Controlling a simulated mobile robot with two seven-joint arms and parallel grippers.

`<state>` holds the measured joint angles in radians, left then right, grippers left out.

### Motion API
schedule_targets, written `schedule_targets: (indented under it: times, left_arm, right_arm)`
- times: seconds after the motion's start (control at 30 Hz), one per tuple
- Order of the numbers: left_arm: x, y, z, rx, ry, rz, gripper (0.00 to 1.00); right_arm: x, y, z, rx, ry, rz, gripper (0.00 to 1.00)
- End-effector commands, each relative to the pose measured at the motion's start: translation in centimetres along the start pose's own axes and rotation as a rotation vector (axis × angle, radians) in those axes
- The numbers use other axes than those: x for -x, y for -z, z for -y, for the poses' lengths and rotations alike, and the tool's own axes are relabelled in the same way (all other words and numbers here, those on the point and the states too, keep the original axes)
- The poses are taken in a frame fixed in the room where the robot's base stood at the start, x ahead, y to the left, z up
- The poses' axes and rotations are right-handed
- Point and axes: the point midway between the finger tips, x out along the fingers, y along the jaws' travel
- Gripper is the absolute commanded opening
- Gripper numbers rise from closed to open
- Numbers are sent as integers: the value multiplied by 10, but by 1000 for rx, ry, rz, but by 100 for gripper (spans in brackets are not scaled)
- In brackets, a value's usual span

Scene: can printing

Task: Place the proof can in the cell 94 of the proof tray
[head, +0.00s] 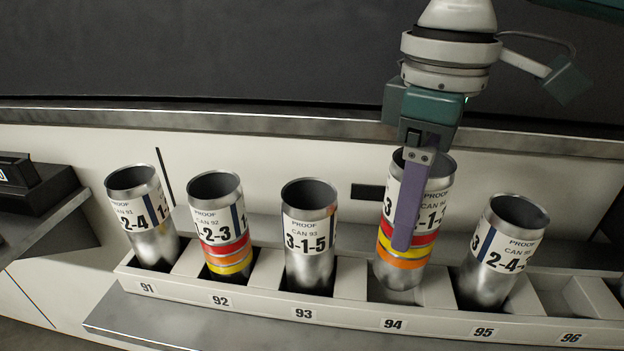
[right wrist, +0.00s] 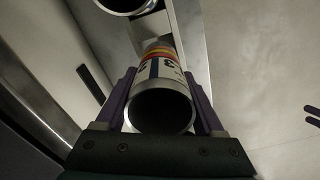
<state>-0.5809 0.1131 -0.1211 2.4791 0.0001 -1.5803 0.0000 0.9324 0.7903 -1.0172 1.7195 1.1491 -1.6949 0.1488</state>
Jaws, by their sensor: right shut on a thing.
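The proof can (head: 434,222) is silver with a white printed label and red, yellow and orange bands. My right gripper (head: 404,240) is shut on it, with a purple finger along its front. The can is nearly upright at cell 94 of the proof tray (head: 340,318), its lower end at the cell's opening. Part of the empty cell floor shows below it, so the can looks raised. I cannot tell if it touches the cell walls. In the right wrist view the can (right wrist: 160,103) sits between both purple fingers, its open top facing the camera. My left gripper is not in view.
Cell 96 (head: 565,295) looks empty. A wall and ledge (head: 270,125) run behind. A dark device (head: 40,195) stands at the left.

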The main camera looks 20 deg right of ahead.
Motion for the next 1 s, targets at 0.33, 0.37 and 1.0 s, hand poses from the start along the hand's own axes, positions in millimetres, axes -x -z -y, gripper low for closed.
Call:
schedule_targets:
  times: [0.33,0.37,1.0]
  left_arm:
    - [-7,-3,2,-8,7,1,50]
    - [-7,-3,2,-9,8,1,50]
    - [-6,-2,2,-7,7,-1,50]
  right_arm:
    - [-44,0,0,0,-1,0,19]
    - [-44,0,0,1,-1,0,19]
    - [-46,0,0,0,-1,0,100]
